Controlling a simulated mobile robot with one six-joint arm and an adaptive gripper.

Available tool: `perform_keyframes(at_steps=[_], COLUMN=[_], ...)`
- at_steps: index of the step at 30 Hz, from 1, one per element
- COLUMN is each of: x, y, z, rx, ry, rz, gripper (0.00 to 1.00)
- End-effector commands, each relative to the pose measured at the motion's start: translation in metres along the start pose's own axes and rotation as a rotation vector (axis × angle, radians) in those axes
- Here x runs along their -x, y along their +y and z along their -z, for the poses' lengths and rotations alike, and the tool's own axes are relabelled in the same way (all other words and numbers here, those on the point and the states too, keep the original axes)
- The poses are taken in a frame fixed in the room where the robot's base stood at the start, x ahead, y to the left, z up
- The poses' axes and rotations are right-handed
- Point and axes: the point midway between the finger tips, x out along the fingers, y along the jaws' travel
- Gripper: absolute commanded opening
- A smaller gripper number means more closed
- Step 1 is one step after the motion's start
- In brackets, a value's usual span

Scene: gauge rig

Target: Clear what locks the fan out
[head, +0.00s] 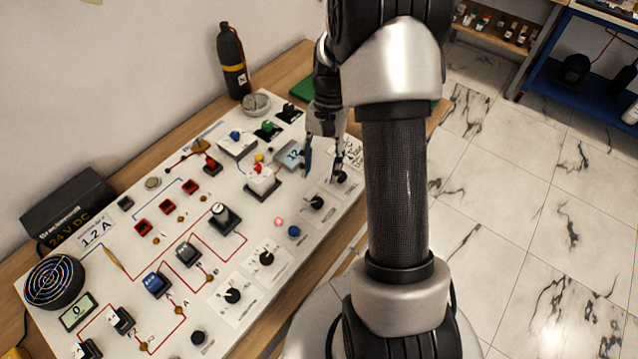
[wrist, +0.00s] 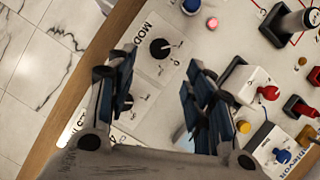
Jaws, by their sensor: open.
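The round black fan (head: 54,281) is at the panel's near left end, beside a small display (head: 78,312) that reads 0. A small lamp (head: 279,222) glows pink-red next to a blue button (head: 293,231). The lamp also shows in the wrist view (wrist: 213,23). My gripper (head: 323,160) is open and empty above the panel's right part. In the wrist view its fingers (wrist: 160,92) stand apart, with a black knob (wrist: 160,48) marked MOD... beyond them. The fingers and palm hide part of the panel. I cannot tell which part locks the fan.
A 24 V DC supply (head: 68,207) and a black bottle (head: 233,60) stand behind. Open marble floor (head: 510,210) lies right.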

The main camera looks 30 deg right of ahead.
Motion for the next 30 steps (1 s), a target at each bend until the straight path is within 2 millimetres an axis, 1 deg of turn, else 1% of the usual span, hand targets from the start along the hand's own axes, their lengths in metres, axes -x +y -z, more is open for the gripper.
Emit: perform_keyframes(at_steps=[1, 3, 7, 12, 26, 29, 30], x=[0.01, 0.02, 0.032, 0.036, 0.037, 0.046, 0.052], y=[0.0, 0.0, 0.0, 0.0, 0.0, -0.003, -0.005], z=[0.001, 0.001, 0.0, 0.0, -0.001, -0.009, -0.017], rx=[-0.001, -0.001, -0.001, -0.001, 0.002, 0.025, 0.044], ry=[0.003, 0.002, 0.0, -0.001, 0.001, 0.025, 0.042], rz=[0.001, 0.001, 0.001, 0.0, 0.0, -0.001, -0.002], gripper=[0.48, 0.48, 0.48, 0.48, 0.48, 0.48, 0.48])
